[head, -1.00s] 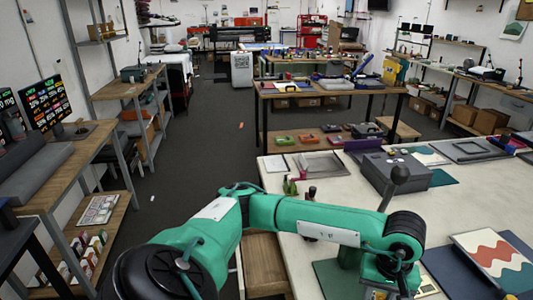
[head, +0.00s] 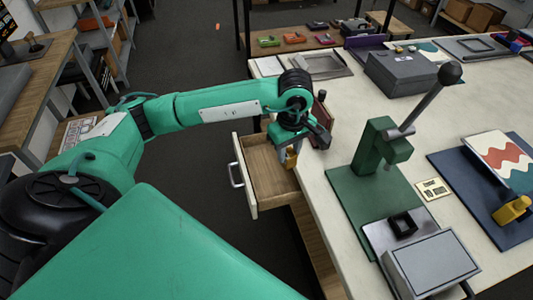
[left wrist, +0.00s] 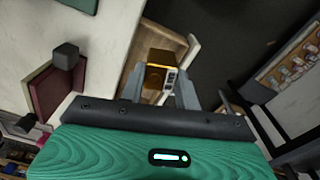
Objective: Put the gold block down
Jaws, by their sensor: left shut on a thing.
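The gold block (head: 292,158) is between the fingers of my left gripper (head: 290,153), at the right side of the open wooden drawer (head: 262,162). In the left wrist view the gold block (left wrist: 156,78) shows between the two grey fingers of the gripper (left wrist: 160,88), with wood-coloured drawer surface beyond it. My left gripper is shut on the block. I cannot tell whether the block touches the drawer floor. My right gripper is not in view.
The drawer sticks out from the white worktable (head: 345,115). A dark red object (head: 320,118) stands just right of the gripper. A green lever press (head: 378,150) stands further right. A yellow-gold object (head: 511,209) lies on the blue mat at far right.

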